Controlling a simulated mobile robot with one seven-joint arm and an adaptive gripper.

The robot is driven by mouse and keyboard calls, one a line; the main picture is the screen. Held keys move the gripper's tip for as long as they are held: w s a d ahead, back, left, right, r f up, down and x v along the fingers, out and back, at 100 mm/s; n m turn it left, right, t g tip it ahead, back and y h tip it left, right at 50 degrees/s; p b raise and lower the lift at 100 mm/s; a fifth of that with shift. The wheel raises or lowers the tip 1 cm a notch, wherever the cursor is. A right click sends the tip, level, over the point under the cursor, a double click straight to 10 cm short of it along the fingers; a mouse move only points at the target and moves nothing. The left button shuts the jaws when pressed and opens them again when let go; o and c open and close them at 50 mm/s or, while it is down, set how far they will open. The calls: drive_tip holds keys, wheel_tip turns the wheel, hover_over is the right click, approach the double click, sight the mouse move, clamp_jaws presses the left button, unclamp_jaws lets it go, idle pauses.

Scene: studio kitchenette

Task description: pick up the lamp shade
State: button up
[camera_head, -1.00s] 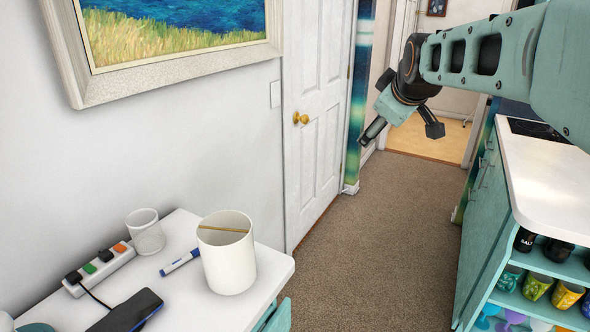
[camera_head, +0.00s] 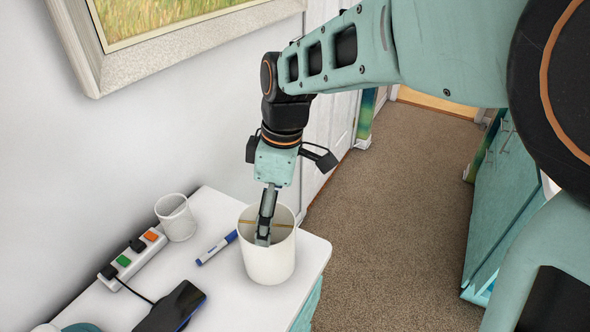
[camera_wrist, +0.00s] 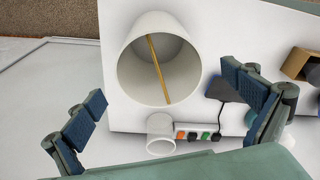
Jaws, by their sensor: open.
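The lamp shade (camera_head: 268,265) is a white open-topped cylinder with a thin brass bar across its mouth. It stands upright on the white tabletop near the right corner. My gripper (camera_head: 263,238) points down at its mouth and hides part of the opening in the head view; I cannot tell there whether the fingertips are inside it or above. In the wrist view my gripper (camera_wrist: 165,98) is open and empty, with its blue-padded fingers wide apart. The lamp shade (camera_wrist: 122,72) shows between and beyond them, apart from both.
A small white cup (camera_head: 176,220) stands left of the shade. A blue-and-white marker (camera_head: 217,247), a power strip (camera_head: 136,258) with coloured plugs and a dark phone (camera_head: 171,308) lie on the tabletop (camera_head: 222,290). The wall rises close behind, and carpeted floor is clear to the right.

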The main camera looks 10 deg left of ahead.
sight(273, 265)
drive_tip(key=f, duration=0.4)
drive_tip(key=shift+s+a+f, duration=0.1)
drive_tip(key=shift+a+f, duration=0.2)
drive_tip(key=shift+f, duration=0.1)
drive_tip(key=shift+a+f, duration=0.25)
drive_tip(key=shift+f, duration=0.65)
drive_tip(key=shift+a+f, duration=0.2)
drive_tip(key=shift+f, duration=0.65)
drive_tip(key=shift+a+f, duration=0.25)
drive_tip(key=shift+f, duration=0.65)
drive_tip(key=c, duration=1.2)
drive_tip(key=shift+r+p, duration=0.1)
drive_tip(key=shift+p, duration=0.2)
